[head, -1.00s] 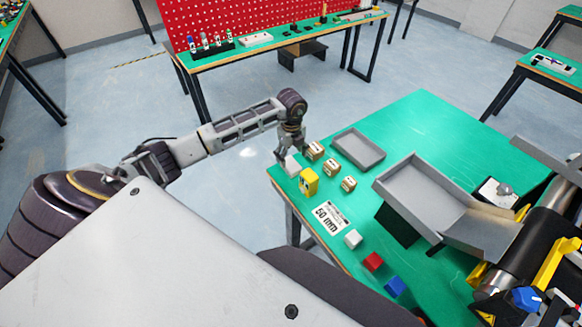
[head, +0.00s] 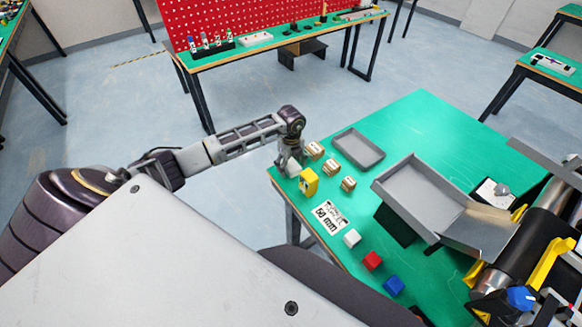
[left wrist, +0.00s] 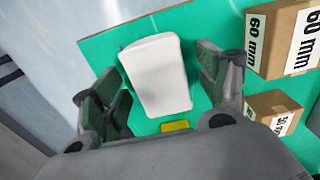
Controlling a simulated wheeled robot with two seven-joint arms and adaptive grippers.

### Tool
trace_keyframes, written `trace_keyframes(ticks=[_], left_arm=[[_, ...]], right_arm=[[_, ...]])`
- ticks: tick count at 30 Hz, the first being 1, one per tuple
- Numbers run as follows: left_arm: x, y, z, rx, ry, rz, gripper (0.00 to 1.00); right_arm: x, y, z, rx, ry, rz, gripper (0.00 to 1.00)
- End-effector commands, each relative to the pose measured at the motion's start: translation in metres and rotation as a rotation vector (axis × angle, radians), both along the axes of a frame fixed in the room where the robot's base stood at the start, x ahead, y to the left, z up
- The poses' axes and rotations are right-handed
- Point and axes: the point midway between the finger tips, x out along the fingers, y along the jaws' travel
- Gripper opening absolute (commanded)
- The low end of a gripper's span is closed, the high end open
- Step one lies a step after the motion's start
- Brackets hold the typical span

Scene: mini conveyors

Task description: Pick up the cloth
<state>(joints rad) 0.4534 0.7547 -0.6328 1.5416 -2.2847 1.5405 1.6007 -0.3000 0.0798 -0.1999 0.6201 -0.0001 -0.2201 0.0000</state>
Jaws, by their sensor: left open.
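The cloth (left wrist: 157,75) is a pale white, folded, block-like piece lying on the green table near its left corner. In the left wrist view it lies between the two fingers of my left gripper (left wrist: 163,95), with visible space on the right side. The left fingers look close to its left edge; I cannot tell whether they touch. In the head view my left gripper (head: 289,166) is open at the table's corner and mostly hides the cloth. My right gripper is not in view.
Small cardboard boxes (head: 348,184) and a yellow object (head: 308,181) stand close beside the gripper. A shallow grey tray (head: 344,134) lies behind them. A grey chute (head: 392,187) and conveyor are at right.

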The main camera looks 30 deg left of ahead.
Motion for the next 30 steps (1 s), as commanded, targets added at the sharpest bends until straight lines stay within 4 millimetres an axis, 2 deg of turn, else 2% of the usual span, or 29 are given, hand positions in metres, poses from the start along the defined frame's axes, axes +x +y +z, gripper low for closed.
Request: trace_keyframes(ticks=[3,15,24,30], left_arm=[[0.0,0.0,0.0,0.0,0.0,0.0,0.73],[0.0,0.0,0.0,0.0,0.0,0.0,0.21],[0.0,0.0,0.003,0.0,0.0,0.0,0.21],[0.001,0.0,0.016,-0.001,-0.002,0.0,0.21]], right_arm=[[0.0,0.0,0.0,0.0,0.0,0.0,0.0],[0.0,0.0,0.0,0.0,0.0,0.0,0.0],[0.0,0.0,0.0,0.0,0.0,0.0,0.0],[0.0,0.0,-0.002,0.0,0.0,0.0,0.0]])
